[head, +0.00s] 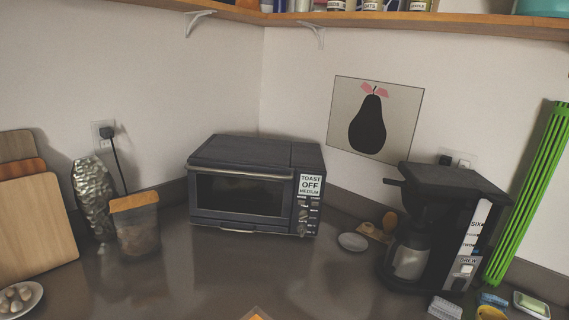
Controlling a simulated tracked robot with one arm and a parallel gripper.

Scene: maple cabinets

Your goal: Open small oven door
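The small oven (255,185) is a dark toaster oven on the counter, in the corner near the middle of the view. Its door (240,195) has a dark glass window and is shut. A light horizontal handle (240,173) runs along the door's top edge. A control panel (310,205) with a label reading "TOAST OFF" and several knobs is on its right side. I cannot make out my gripper in this view, and nothing is seen touching the oven.
A coffee maker (440,225) stands to the right, with a small white dish (353,242) between it and the oven. A glass jar (135,230) and a silver vase (95,195) stand left. The counter before the oven (240,265) is clear. An orange tip (257,314) shows at the bottom edge.

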